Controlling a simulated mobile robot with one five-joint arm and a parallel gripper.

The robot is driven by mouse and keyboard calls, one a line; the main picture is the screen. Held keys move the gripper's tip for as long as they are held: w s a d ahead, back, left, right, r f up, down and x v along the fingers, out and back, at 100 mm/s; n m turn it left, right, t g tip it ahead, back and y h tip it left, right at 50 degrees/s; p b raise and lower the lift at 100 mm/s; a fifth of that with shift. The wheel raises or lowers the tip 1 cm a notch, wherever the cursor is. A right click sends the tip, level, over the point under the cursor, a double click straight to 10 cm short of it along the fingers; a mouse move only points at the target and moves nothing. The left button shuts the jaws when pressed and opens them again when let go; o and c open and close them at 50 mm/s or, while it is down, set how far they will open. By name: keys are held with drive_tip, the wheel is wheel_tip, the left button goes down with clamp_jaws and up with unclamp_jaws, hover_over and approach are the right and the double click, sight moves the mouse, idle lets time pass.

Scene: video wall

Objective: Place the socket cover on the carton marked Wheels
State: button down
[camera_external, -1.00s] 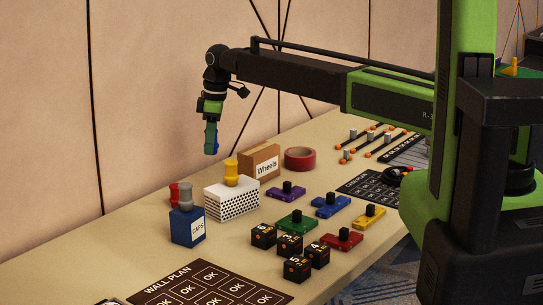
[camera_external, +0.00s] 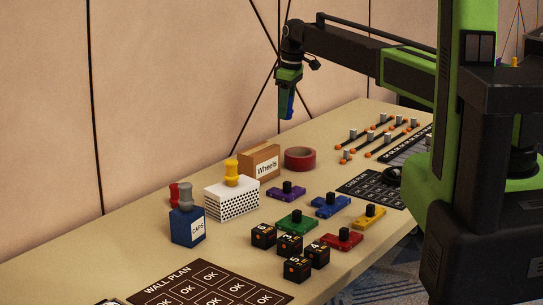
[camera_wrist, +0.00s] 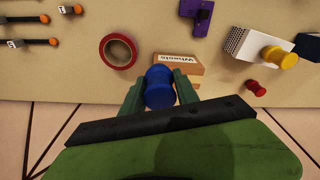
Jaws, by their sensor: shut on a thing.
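My gripper (camera_external: 287,108) is shut on a blue, spool-shaped piece that looks like the socket cover (camera_wrist: 160,88). In the wrist view the piece sits between the two green fingers of my gripper (camera_wrist: 159,92). The brown carton marked Wheels (camera_external: 262,163) stands near the table's back edge, with nothing visible on its top. In the external view my gripper hangs in the air above the carton and a little to its right. In the wrist view the carton (camera_wrist: 181,72) shows just beyond the piece, partly hidden by it and a finger.
A red tape roll (camera_external: 300,159) lies right of the carton. A white perforated box (camera_external: 232,203) with a yellow knob stands left of it, beside a blue CAPS box (camera_external: 187,228). Coloured blocks and several black dice lie in front. The wall rises behind the table.

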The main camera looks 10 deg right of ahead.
drive_tip(key=b, duration=0.4)
hover_over(257, 148)
drive_tip(key=f, duration=0.5)
drive_tip(key=shift+s+d+f, duration=0.1)
drive_tip(key=shift+s+d, duration=0.05)
drive_tip(key=shift+d, duration=0.15)
drive_tip(key=shift+a, duration=0.25)
wheel_tip(257, 148, down, 4)
drive_tip(key=b, duration=0.4)
drive_tip(key=shift+f, duration=0.15)
drive_tip(key=shift+r, duration=0.25)
drive_tip(key=shift+f, duration=0.2)
drive_tip(key=c, duration=0.9)
unclamp_jaws()
